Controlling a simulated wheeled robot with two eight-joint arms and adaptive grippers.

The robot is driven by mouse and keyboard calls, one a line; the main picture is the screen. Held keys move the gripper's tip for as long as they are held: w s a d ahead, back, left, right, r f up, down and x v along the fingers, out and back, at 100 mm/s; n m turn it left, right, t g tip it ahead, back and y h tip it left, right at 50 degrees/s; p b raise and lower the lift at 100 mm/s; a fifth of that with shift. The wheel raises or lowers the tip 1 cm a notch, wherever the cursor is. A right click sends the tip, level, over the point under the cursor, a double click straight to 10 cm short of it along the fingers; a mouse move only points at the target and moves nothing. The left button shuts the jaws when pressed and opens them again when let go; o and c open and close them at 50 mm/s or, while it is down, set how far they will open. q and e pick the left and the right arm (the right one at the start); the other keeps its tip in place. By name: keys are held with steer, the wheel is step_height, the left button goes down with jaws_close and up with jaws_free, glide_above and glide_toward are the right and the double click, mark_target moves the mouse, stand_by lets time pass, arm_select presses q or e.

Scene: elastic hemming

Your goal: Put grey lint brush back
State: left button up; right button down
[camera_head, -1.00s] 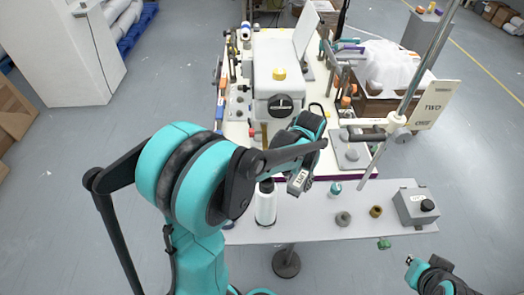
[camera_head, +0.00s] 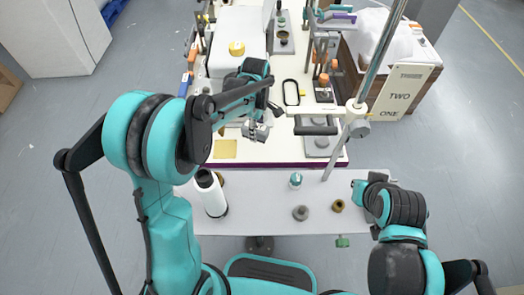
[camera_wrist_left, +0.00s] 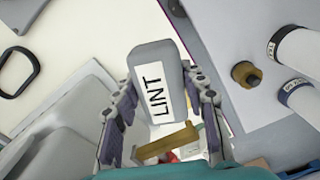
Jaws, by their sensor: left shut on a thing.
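The grey lint brush (camera_wrist_left: 152,55) is a grey block with a white LINT label. In the left wrist view it sits between the two fingers of my left gripper (camera_wrist_left: 160,95), which is shut on it. In the head view my left gripper (camera_head: 256,131) is above the front part of the white sewing table (camera_head: 275,150), in front of the sewing machine; the brush is hard to make out there. My right gripper (camera_head: 362,190) is at the right, over the grey front shelf (camera_head: 262,205), by a grey box that it mostly covers. Its fingers are not clear.
A white thread cone (camera_head: 211,195) stands on the shelf at the left. A small teal-and-white item (camera_head: 296,180), a grey knob (camera_head: 301,213) and a brass bobbin (camera_head: 338,206) are mid-shelf. A slanted metal pole (camera_head: 378,55) rises at the right. A yellow patch (camera_head: 225,149) lies on the table.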

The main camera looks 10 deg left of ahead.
arm_select(q)
steer(key=n, duration=0.1)
steer(key=w+d+n, duration=0.1)
steer(key=n, duration=0.1)
steer(key=w+n, duration=0.1)
steer(key=shift+d+f, duration=0.3)
steer(key=shift+f, duration=0.1)
steer(key=shift+s, duration=0.1)
step_height(320, 180, down, 10)
steer(key=b, duration=0.4)
steer(key=shift+r, duration=0.2)
steer(key=shift+f, duration=0.1)
steer(key=o, duration=1.1)
steer(key=shift+f, duration=0.1)
